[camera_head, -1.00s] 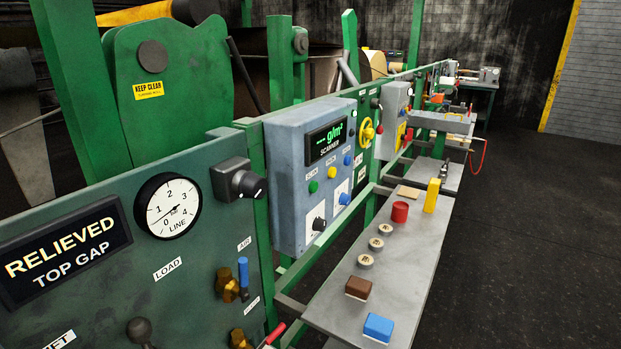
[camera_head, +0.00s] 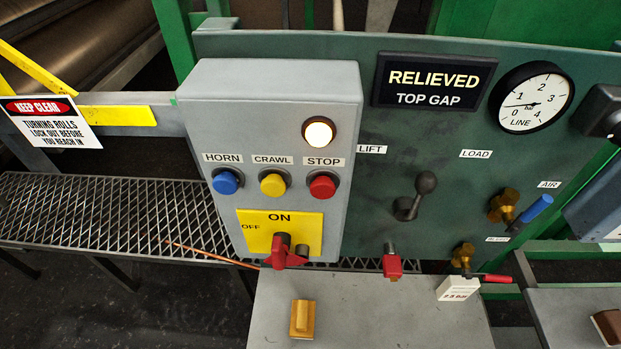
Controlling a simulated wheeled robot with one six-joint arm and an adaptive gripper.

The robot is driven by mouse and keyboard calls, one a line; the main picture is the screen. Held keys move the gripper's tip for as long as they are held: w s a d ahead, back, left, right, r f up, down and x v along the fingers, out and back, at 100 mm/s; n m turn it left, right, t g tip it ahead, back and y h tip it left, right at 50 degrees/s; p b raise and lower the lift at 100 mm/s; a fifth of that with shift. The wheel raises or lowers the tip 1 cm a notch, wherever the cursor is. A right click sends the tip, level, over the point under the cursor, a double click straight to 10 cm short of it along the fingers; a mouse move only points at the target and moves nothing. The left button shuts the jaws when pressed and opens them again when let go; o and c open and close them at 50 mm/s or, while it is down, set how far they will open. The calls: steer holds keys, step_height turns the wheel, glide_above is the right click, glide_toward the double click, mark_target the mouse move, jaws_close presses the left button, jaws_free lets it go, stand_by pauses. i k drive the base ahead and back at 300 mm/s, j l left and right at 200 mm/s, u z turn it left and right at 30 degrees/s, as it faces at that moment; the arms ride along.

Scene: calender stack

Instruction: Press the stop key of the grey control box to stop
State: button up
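The grey control box (camera_head: 200,110) stands left of centre in the head view, fixed beside a green panel. Its red stop key (camera_head: 322,185) sits at the right end of a row, under a STOP label. The yellow crawl key (camera_head: 272,184) is in the middle and the blue horn key (camera_head: 226,181) is at the left. A round lamp (camera_head: 318,133) above the stop key shows bright cream-white. Below the keys, a red switch handle (camera_head: 283,254) sits on a yellow plate marked ON and OFF. My gripper is not in view.
The green panel (camera_head: 385,165) carries a RELIEVED TOP GAP display (camera_head: 433,82), a line gauge (camera_head: 532,97), a lift lever (camera_head: 420,192) and valves. A grey shelf (camera_head: 370,310) below holds a wooden block (camera_head: 302,319). A mesh walkway (camera_head: 90,210) and a keep-clear sign (camera_head: 52,121) are at left.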

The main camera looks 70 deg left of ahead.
mark_target(322, 188)
steer(key=u, duration=1.65)
